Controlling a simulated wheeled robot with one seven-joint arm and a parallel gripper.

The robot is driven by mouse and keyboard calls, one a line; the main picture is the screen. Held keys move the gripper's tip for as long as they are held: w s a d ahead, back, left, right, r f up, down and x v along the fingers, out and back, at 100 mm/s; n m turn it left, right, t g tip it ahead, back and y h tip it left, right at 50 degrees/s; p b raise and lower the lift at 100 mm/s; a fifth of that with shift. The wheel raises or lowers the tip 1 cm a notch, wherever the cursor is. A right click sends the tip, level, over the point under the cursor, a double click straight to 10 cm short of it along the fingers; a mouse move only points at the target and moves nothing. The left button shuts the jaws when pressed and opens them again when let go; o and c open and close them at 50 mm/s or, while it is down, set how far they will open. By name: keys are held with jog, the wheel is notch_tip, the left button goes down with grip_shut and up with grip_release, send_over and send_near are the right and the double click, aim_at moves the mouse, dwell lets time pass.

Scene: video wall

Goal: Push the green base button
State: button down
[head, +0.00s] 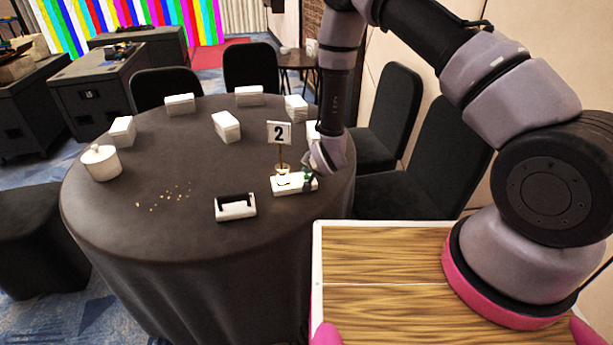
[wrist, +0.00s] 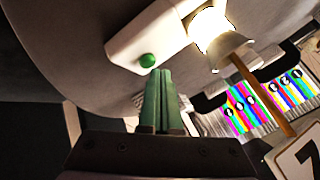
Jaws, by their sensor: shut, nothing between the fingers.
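The white base (head: 283,189) lies on the dark round table, in front of the number 2 sign. In the wrist view the base (wrist: 126,46) carries a round green button (wrist: 148,60) on top. My gripper (wrist: 161,72) has green fingers pressed together, with nothing between them. Their tips are right beside the button in the wrist view; I cannot tell whether they touch it. In the head view my gripper (head: 309,178) hangs at the right end of the base, where the button is hard to make out.
The number 2 sign (head: 279,133) stands on a thin post just behind the base. Several white boxes (head: 227,127) stand farther back. Black chairs surround the table.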

notch_tip(320, 180, up, 6)
dwell(0.9)
jog(key=d+r, duration=0.5)
jog(key=r, duration=0.5)
jog(key=s+d+r, duration=0.1)
jog(key=d+r, duration=0.4)
jog(key=r, duration=0.6)
jog(key=d+r, duration=0.5)
jog(key=r, duration=0.5)
jog(key=s+d+r, duration=0.4)
jog(key=s, duration=0.4)
jog(key=s+d+r+g+h, duration=0.1)
jog(key=s+d+r, duration=0.3)
jog(key=s, duration=0.4)
jog(key=s+d+r, duration=0.4)
jog(key=s+r, duration=0.2)
jog(key=s, duration=0.2)
jog(key=shift+s+r+n, duration=0.15)
jog(key=shift+s+n, duration=0.15)
jog(key=shift+s, duration=0.1)
